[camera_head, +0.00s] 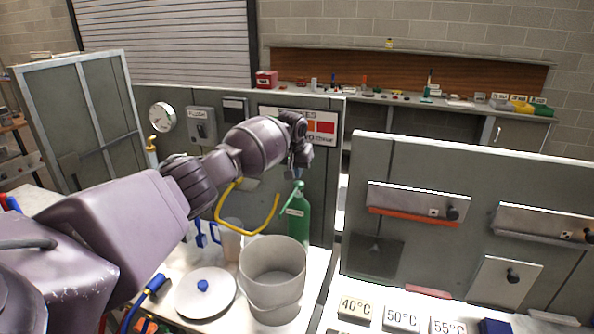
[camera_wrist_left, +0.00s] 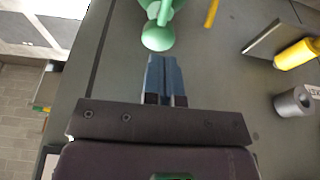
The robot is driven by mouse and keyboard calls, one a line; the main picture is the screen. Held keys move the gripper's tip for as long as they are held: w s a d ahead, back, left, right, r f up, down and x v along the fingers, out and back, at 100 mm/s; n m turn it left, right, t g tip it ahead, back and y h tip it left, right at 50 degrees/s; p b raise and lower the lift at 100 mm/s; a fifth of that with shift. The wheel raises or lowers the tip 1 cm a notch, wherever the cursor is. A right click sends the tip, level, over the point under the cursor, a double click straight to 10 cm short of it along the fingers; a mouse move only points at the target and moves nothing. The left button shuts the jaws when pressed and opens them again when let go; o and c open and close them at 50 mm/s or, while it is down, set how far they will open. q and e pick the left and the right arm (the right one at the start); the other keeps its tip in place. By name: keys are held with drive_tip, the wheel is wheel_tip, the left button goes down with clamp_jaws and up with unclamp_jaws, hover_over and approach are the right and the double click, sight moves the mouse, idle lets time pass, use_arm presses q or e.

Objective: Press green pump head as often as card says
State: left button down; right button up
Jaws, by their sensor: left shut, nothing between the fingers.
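The green pump bottle (camera_head: 299,218) stands upright on the white worktop behind the grey bucket. Its green pump head (camera_head: 297,188) also shows in the left wrist view (camera_wrist_left: 158,37), just ahead of the fingertips with what looks like a small gap. My left gripper (camera_head: 299,172) is above the pump head, pointing down; its blue fingers (camera_wrist_left: 164,62) are shut and empty. A white board with red and orange squares (camera_head: 322,127) is on the panel behind, partly covered by my arm. I cannot read a press count on it. My right gripper is not in view.

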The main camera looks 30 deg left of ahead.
use_arm(q)
drive_tip(key=shift+r+p, duration=0.4)
drive_tip(key=shift+r, duration=0.15)
drive_tip(key=v, duration=0.2)
drive_tip(key=shift+s+r+b, duration=0.1)
drive_tip(key=shift+r+b, duration=0.15)
drive_tip(key=shift+b, duration=0.1)
drive_tip(key=v, duration=0.7)
drive_tip(key=shift+r+b, duration=0.2)
drive_tip(key=shift+b, duration=0.2)
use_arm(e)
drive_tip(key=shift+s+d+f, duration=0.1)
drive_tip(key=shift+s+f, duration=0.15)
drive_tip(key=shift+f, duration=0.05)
use_arm(q)
drive_tip(key=shift+s, duration=0.1)
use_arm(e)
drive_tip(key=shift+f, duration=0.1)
